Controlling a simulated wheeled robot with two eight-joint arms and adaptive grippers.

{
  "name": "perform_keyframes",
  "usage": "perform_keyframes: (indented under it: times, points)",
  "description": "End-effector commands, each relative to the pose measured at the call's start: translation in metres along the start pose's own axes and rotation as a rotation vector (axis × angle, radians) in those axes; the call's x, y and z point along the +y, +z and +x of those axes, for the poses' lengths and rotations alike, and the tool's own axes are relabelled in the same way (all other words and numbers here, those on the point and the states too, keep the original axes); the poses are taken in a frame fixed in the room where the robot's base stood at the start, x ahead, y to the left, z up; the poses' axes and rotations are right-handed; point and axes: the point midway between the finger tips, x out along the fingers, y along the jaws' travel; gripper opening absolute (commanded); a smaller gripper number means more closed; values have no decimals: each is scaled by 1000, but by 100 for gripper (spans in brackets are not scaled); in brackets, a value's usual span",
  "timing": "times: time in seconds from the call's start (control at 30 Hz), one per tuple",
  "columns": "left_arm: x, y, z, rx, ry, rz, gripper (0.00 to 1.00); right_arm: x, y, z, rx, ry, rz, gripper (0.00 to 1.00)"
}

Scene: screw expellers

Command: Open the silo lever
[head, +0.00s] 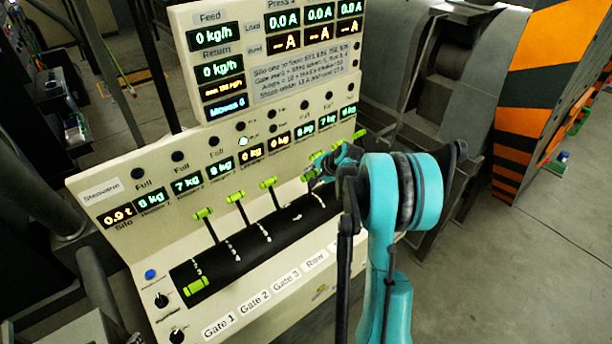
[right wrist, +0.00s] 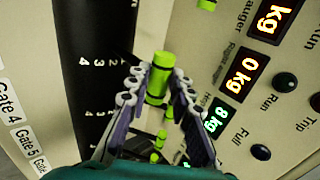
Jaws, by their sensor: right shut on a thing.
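The control panel (head: 120,260) carries a row of levers with green handles over a black strip. My right gripper (head: 325,165) is at the row's right part, in front of the panel. In the right wrist view its two fingers (right wrist: 155,92) are shut on a green lever handle (right wrist: 158,72), one on each side. I cannot read which label belongs to this lever, so I cannot tell if it is the silo lever. The silo display (head: 117,215) reads 0.9 t at the far left. My left gripper is not in view.
Other green handles stand left of my gripper (head: 268,183), and a leftmost one (head: 197,285) lies low on the strip. More handles stand close beyond on the right (head: 360,133). An upper display panel (head: 285,50) rises behind. Open floor (head: 530,270) lies at right.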

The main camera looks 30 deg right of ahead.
Motion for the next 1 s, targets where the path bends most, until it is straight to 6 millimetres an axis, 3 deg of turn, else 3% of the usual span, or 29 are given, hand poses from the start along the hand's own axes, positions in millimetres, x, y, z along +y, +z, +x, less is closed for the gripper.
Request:
perform_keyframes:
  times: [0.13, 0.57, 0.6, 0.67, 1.0]
  points:
    - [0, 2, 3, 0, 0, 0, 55, 9, 3, -2, -6, 11, -3, 0]
    - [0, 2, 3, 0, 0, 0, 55, 12, 3, -2, -6, 15, -5, 0]
    - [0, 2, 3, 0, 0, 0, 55, 12, 3, -2, -6, 15, -5, 26]
    - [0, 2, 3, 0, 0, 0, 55, 12, 3, -2, -6, 15, -5, 42]
    - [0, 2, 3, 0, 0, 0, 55, 10, 2, -6, -4, 10, -2, 42]
